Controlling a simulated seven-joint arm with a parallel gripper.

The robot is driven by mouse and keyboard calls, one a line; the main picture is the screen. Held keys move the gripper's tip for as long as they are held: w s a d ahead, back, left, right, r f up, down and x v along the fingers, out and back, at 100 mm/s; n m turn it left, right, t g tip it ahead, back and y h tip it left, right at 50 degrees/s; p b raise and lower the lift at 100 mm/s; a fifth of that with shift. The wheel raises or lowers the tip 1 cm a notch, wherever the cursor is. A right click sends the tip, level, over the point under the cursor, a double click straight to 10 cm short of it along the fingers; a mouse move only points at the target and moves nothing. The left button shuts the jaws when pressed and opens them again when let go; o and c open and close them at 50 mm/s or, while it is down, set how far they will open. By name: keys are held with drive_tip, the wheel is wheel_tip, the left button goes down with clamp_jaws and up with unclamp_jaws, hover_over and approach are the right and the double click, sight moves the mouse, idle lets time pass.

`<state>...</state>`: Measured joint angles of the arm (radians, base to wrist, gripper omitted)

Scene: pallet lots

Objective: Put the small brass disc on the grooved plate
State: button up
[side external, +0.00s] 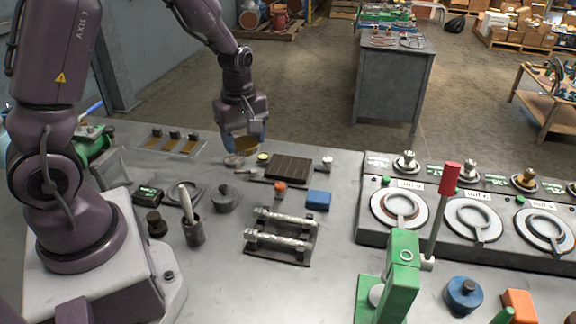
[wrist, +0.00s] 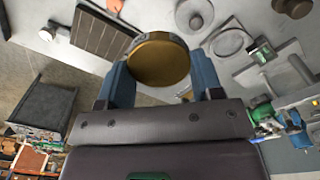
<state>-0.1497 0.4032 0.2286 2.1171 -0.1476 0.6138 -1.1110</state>
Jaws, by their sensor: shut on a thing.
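The brass disc (wrist: 158,62) is round and gold-brown, held between the blue fingers of my gripper (wrist: 162,76) in the wrist view. In the side external view the disc (side external: 246,143) shows between the fingers of my gripper (side external: 245,145), above the back of the bench. The grooved plate (side external: 288,168) is dark and rectangular with parallel lines, to the right of and a little below my gripper. In the wrist view the plate (wrist: 100,33) lies at the upper left, apart from the disc. Its visible top is bare.
Small round pieces stand near the plate, including a clear dish (side external: 233,160) below my gripper. An orange-capped piece (side external: 280,188), a blue block (side external: 318,200) and a rack with two silver rods (side external: 282,235) stand in front. A grey dial station (side external: 455,255) fills the right.

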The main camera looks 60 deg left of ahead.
drive_tip(key=shift+w+r+n, duration=0.15)
drive_tip(key=shift+r+n, duration=0.1)
drive_tip(key=shift+n, duration=0.55)
drive_tip(key=shift+w+f, duration=0.1)
drive_tip(key=shift+w, duration=0.1)
drive_tip(key=w+a+f, duration=0.3)
drive_tip(key=w+f, duration=0.1)
drive_tip(key=w, duration=0.4)
hover_over(288, 165)
drive_tip(key=f, duration=0.5)
drive_tip(key=shift+s, duration=0.35)
drive_tip(key=shift+w+f, duration=0.15)
drive_tip(key=shift+f, duration=0.05)
drive_tip(key=shift+w+f, duration=0.2)
drive_tip(key=shift+f, duration=1.5)
